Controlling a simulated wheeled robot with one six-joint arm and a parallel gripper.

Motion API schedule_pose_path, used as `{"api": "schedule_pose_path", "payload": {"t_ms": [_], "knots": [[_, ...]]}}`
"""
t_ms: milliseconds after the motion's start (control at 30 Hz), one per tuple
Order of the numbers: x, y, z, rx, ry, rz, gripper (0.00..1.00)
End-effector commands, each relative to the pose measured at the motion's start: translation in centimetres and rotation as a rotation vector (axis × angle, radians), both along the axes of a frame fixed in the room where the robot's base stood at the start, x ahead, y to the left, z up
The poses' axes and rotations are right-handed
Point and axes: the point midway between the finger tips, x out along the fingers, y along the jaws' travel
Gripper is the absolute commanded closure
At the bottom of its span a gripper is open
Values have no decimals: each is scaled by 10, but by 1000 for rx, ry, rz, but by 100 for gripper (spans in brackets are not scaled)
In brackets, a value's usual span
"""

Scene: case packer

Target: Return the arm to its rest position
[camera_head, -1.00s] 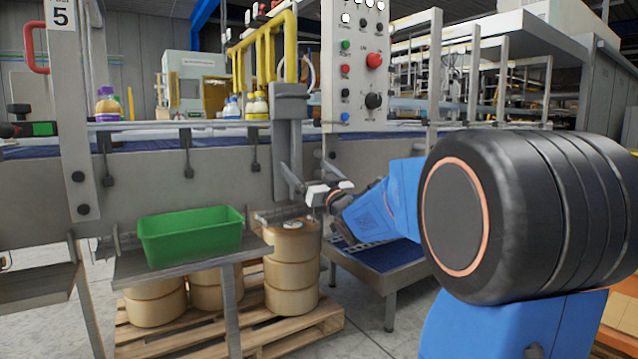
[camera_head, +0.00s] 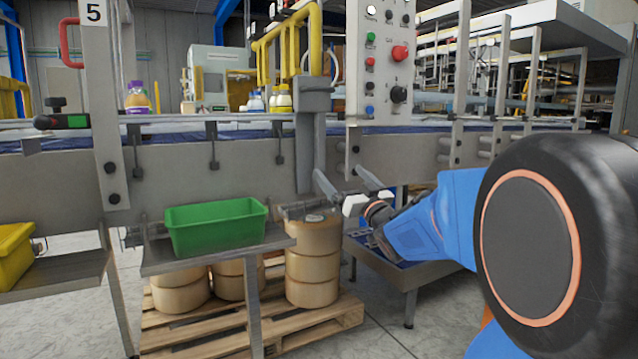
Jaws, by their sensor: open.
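My blue and black arm reaches in from the right side of the head view. My gripper (camera_head: 352,203) is at its far end, in front of the grey conveyor frame. It is small in the picture, and I see nothing held in it. It is above and to the right of the tape rolls, and to the right of the green bin. The big black joint of my arm fills the right of the view.
A green bin (camera_head: 215,229) stands on a metal shelf (camera_head: 160,262). Tape rolls (camera_head: 312,262) stand on a wooden pallet (camera_head: 330,318). A yellow bin (camera_head: 14,255) is at far left. A control panel (camera_head: 381,70) rises behind my gripper. Bottles (camera_head: 136,98) stand on the conveyor.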

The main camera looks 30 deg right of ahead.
Motion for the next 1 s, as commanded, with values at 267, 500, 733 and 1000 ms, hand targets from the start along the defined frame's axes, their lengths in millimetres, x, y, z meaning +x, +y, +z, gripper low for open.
{"api": "schedule_pose_path", "payload": {"t_ms": [267, 500, 733, 1000], "knots": [[0, 2, -2, 2, 17, -12, 0], [-13, 18, -34, 27, 200, -121, 0], [-48, 42, -93, 58, 473, -212, 0], [-119, 84, -174, 76, 828, -231, 0]]}}
